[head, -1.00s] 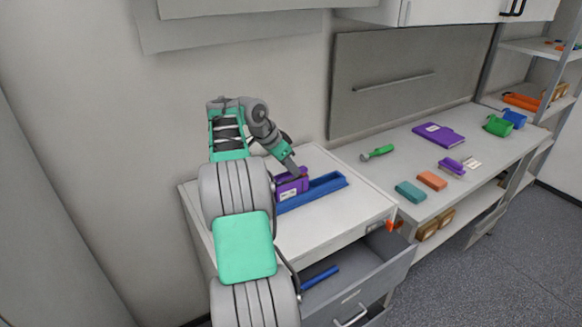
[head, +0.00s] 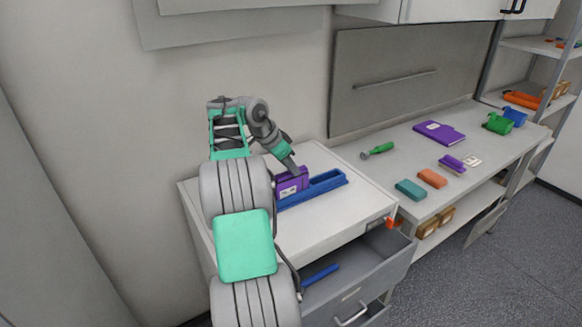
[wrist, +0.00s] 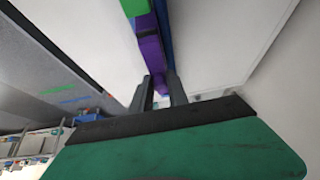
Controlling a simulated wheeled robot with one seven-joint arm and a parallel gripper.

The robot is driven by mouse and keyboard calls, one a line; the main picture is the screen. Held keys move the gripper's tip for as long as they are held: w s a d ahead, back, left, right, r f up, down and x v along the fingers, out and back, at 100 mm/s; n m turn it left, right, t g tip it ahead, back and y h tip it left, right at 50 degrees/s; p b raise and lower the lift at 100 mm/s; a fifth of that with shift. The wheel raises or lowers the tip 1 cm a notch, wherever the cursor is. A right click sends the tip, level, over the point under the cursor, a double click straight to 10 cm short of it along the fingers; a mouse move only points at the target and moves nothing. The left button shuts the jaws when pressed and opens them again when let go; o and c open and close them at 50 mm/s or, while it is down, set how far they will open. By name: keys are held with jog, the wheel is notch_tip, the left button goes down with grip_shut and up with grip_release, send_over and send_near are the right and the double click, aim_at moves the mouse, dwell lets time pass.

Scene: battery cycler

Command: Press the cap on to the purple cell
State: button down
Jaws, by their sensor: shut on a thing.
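The purple cell (head: 291,186) is a block with a white label. It stands upright at the left end of a long blue tray (head: 329,184) on top of a white cabinet. My gripper (head: 296,174) is over the cell's top right part, pointing down and tilted. In the wrist view my gripper's dark fingers (wrist: 160,92) are closed around a narrow purple piece (wrist: 160,82), in line with the larger purple body (wrist: 150,47). I cannot tell a separate cap from the cell. A green part (wrist: 133,7) shows beyond it. The fingertips hide part of the contact.
An open grey drawer (head: 352,270) below the cabinet top holds a blue bar (head: 320,276). The bench at right has a green-handled tool (head: 379,150), teal (head: 411,190) and orange (head: 432,178) blocks and a purple folder (head: 439,132). The cabinet top's front is clear.

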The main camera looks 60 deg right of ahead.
jog(key=c, duration=1.2)
grip_release()
jog(key=shift+o, duration=0.4)
jog(key=o, duration=0.4)
jog(key=shift+r, duration=0.1)
notch_tip(320, 180, up, 5)
jog(key=p, duration=0.5)
jog(key=shift+r+p, duration=0.3)
jog(key=shift+r, duration=0.65)
jog(key=shift+c, duration=0.4)
